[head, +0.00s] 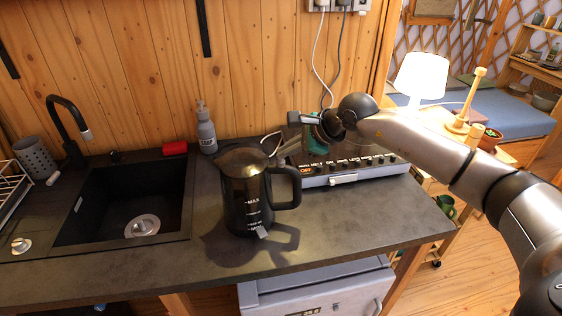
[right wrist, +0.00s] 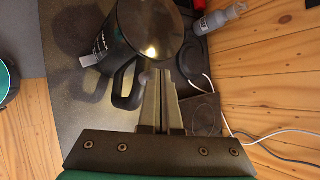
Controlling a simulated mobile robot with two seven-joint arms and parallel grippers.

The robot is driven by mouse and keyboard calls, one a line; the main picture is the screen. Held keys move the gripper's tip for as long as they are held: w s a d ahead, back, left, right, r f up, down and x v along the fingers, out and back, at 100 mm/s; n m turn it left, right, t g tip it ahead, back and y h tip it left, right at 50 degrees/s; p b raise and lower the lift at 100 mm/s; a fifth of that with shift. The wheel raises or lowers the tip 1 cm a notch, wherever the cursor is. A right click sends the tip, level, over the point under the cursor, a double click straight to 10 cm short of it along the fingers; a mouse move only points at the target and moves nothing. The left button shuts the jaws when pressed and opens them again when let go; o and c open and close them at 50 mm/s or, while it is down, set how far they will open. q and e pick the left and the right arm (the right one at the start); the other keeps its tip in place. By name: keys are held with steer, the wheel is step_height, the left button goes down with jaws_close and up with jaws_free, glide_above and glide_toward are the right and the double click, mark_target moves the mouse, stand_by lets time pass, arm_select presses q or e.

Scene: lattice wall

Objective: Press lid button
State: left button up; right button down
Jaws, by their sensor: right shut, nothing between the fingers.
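A dark kettle (head: 246,190) with a glossy lid stands upright on the counter, its handle (head: 287,187) on the right side. In the right wrist view the kettle (right wrist: 115,35) is at the top, with its lid (right wrist: 157,28) facing the camera and its handle (right wrist: 127,85) near my fingers. My right gripper (head: 294,118) is shut and empty, above and to the right of the kettle, apart from it in the head view. Its fingertips (right wrist: 160,74) point toward the lid's handle side. I cannot make out the lid button clearly. My left gripper is not in view.
A hob-like appliance (head: 345,180) with knobs stands right of the kettle. A soap bottle (head: 206,130) and red sponge (head: 174,148) are behind it. The black sink (head: 110,200) is to the left. Cables hang along the wooden wall. Counter in front of the kettle is clear.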

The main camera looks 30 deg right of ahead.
steer(key=shift+f+b, duration=0.55)
stand_by(0.5)
steer(key=shift+r, duration=0.15)
steer(key=shift+r+p, duration=0.5)
steer(key=shift+r, duration=0.35)
step_height(320, 180, up, 5)
steer(key=p, duration=0.3)
stand_by(0.9)
